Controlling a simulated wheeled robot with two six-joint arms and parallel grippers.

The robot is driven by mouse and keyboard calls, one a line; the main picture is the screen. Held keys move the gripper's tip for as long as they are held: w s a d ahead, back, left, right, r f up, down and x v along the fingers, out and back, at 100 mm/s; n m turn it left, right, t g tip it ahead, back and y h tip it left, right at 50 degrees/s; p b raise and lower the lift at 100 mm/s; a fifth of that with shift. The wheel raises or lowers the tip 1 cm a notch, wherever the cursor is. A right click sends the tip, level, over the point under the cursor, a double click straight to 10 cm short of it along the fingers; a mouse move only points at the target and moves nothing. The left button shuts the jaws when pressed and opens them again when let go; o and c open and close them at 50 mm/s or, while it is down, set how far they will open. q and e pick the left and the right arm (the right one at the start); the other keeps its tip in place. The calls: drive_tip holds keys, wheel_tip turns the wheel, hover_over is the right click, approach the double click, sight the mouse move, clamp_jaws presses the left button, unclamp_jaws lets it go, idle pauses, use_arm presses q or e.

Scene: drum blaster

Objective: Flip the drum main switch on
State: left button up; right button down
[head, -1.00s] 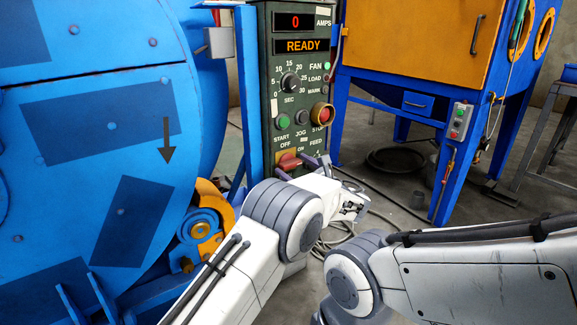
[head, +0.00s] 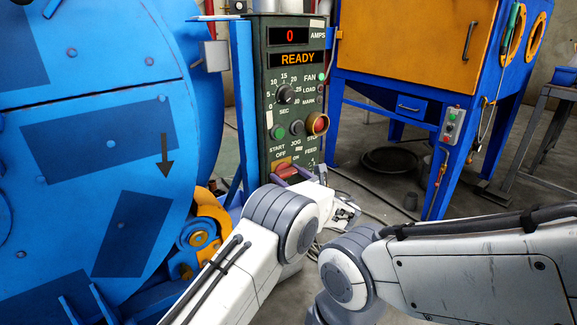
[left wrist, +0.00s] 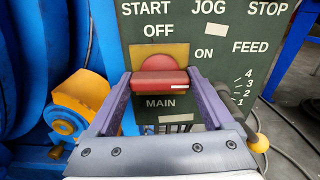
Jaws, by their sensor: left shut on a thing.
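The drum main switch is a red handle (left wrist: 160,80) on a yellow plate (left wrist: 178,53), low on the dark green panel, between OFF, ON and MAIN labels. In the left wrist view the handle lies roughly level, with a white mark towards its right end. My left gripper (left wrist: 160,84) is shut on the handle, one purple finger at each end. In the head view the switch (head: 284,165) is partly covered by my left gripper (head: 292,177). My right gripper is not seen; only its arm shows at lower right.
The control panel (head: 270,95) reads 0 amps and READY, with a knob and push buttons above the switch. The blue drum (head: 90,100) stands close on the left. An orange and blue cabinet (head: 415,45) stands behind right. Cables lie on the floor.

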use_arm(q)
drive_tip(key=shift+m+p, duration=0.4)
drive_tip(key=shift+m, duration=0.1)
drive_tip(key=shift+f, duration=0.1)
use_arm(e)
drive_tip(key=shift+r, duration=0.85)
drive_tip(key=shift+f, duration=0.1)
use_arm(q)
drive_tip(key=o, duration=1.1)
drive_tip(key=shift+f, duration=0.1)
